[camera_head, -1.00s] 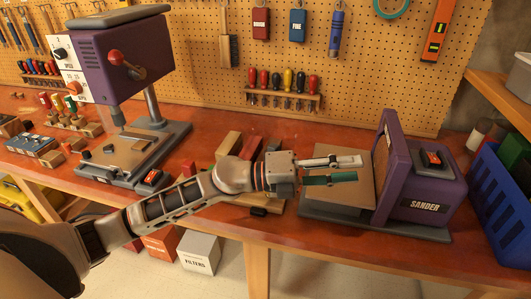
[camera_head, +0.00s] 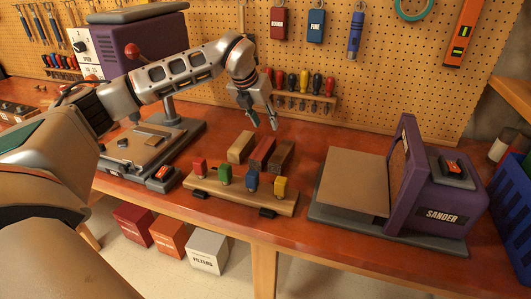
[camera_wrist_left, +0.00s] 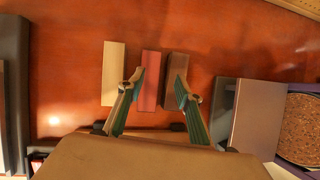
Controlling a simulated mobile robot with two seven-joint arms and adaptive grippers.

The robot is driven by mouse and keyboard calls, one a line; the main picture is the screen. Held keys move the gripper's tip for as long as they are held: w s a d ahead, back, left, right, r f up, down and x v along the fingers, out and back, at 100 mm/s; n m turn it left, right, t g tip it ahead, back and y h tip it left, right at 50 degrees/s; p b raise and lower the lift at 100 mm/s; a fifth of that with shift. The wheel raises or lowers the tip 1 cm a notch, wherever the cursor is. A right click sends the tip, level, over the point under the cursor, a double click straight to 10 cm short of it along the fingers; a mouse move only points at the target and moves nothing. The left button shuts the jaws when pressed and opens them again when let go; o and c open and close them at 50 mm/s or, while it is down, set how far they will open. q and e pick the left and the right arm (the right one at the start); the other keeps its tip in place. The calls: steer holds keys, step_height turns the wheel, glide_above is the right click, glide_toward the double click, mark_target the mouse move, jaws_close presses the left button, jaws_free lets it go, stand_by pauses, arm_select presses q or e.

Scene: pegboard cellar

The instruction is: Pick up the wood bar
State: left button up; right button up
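Three bars lie side by side on the red-brown bench: a pale wood bar (camera_head: 241,147), a reddish bar (camera_head: 262,153) and a dark brown bar (camera_head: 282,155). In the left wrist view the pale bar (camera_wrist_left: 114,72), red bar (camera_wrist_left: 150,82) and dark bar (camera_wrist_left: 175,68) show from above. My left gripper (camera_head: 263,124) is open and empty, pointing down above and behind the bars. In the wrist view its fingertips (camera_wrist_left: 159,82) are apart, framing the red bar and part of the dark one. My right gripper is not in view.
A wooden rack (camera_head: 232,197) with red, green, blue and yellow pieces lies in front of the bars. The purple sander (camera_head: 425,200) stands at right, the purple drill press (camera_head: 140,50) at left. The pegboard (camera_head: 400,100) rises behind. A blue crate (camera_head: 510,200) is at far right.

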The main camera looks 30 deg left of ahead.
mark_target(265, 144)
arm_select(q)
steer(key=shift+n+g+y, duration=0.4)
steer(key=shift+g+y, duration=0.2)
steer(key=f, duration=0.4)
steer(key=shift+s+a+f, duration=0.1)
steer(key=shift+s+a, duration=0.15)
steer(key=shift+s, duration=0.1)
steer(key=x, duration=0.3)
steer(key=p+x, duration=0.1)
steer(key=x, duration=0.2)
steer(key=shift+w+f, duration=0.15)
steer(key=shift+w, duration=0.35)
steer(key=shift+f, duration=0.2)
steer(key=shift+f, duration=0.25)
steer(key=c, duration=0.9)
